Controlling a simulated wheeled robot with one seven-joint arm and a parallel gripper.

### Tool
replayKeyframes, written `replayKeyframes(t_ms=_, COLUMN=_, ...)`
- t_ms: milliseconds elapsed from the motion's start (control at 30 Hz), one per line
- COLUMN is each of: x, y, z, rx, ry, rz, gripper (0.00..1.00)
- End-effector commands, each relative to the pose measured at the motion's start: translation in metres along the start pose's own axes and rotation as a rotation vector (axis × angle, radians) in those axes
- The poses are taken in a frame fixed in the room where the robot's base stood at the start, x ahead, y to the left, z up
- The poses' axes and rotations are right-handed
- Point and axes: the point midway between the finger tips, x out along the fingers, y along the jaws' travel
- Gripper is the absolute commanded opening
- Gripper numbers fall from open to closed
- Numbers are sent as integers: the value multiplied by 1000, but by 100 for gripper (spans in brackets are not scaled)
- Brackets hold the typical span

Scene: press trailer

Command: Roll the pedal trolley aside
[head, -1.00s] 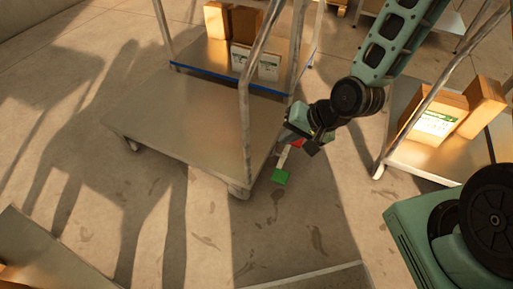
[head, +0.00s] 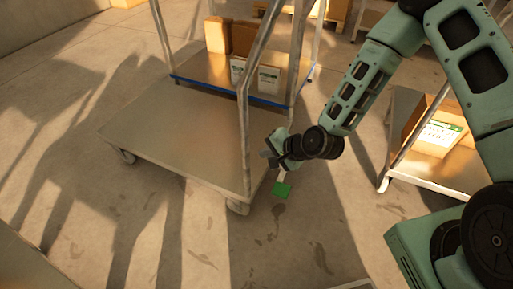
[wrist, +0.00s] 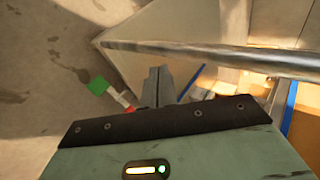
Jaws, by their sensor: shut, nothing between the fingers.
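The trolley (head: 170,135) has a bare flat grey deck, small wheels and a metal tube handle frame (head: 244,130) at its right end. A green pedal (head: 282,189) on a pale lever sticks out low beside that end; it also shows in the wrist view (wrist: 97,86), with a red part (wrist: 130,109) near it. My gripper (head: 268,154) is shut and empty, close to the right of the handle post and above the pedal. In the wrist view, its fingers (wrist: 157,86) lie just below the tube. I cannot tell whether they touch anything.
A blue-edged deck (head: 225,84) with boxes (head: 243,40) stands right behind. Another trolley (head: 430,165) with boxes stands at right. A grey panel (head: 25,265) is at the lower left. The floor in front is clear.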

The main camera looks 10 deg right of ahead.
Motion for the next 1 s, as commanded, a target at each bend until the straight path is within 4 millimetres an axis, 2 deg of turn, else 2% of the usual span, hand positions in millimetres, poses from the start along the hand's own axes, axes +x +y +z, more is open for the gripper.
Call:
replayKeyframes(t_ms=33, x=6, y=-9, z=0, rx=-3, ry=2, rz=-4, gripper=0)
replayKeyframes(t_ms=200, x=20, y=-22, z=-1, rx=-3, ry=2, rz=-2, gripper=0)
replayKeyframes(t_ms=767, x=26, y=-28, z=0, rx=-2, ry=1, rz=-2, gripper=0)
replayKeyframes(t_ms=867, x=32, y=-33, z=2, rx=-3, ry=1, rz=-3, gripper=0)
replayKeyframes(t_ms=1000, x=48, y=-48, z=7, rx=-4, ry=-1, rz=-5, gripper=0)
